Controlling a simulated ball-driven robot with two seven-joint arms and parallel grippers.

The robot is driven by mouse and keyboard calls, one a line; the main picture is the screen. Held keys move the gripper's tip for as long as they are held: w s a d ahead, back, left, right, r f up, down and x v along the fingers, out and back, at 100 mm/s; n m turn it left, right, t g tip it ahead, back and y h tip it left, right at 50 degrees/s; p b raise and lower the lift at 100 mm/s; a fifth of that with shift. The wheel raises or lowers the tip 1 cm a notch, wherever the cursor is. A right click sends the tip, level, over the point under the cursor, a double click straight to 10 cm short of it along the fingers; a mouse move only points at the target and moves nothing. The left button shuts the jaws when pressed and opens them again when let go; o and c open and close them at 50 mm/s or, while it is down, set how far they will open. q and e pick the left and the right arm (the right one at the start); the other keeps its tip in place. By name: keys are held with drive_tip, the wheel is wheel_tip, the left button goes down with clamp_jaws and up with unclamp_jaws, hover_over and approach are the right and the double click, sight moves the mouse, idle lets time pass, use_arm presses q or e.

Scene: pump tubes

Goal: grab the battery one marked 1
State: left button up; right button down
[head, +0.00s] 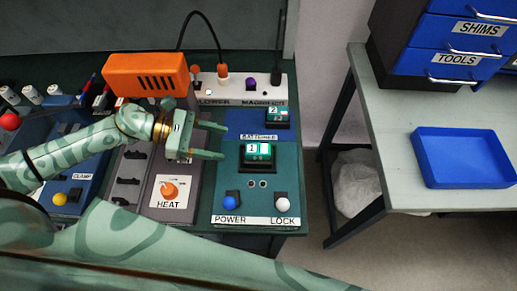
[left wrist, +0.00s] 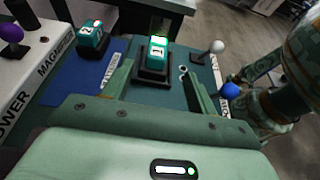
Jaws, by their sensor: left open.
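The battery marked 1 (head: 259,149) is teal with a lit white top. It stands upright in a dark holder on the teal panel, and it also shows in the left wrist view (left wrist: 157,47). My left gripper (head: 222,141) is open, its fingers pointing right towards this battery, a short gap away. In the left wrist view the open fingers (left wrist: 158,82) lie either side of the line to the battery, with nothing between them. My right gripper is not in view.
A battery marked 2 (head: 277,117) sits on the blue battery area behind. The blue POWER knob (head: 230,202) and white LOCK knob (head: 281,203) stand in front. An orange box (head: 146,75) is behind my left arm. A blue tray (head: 463,158) lies on the right table.

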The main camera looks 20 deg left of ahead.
sight(253, 148)
use_arm(q)
drive_tip(key=x, duration=1.1)
drive_tip(key=shift+w+f, duration=0.1)
drive_tip(key=shift+w, duration=0.2)
drive_tip(key=c, duration=1.1)
clamp_jaws()
drive_tip(key=shift+p, duration=0.3)
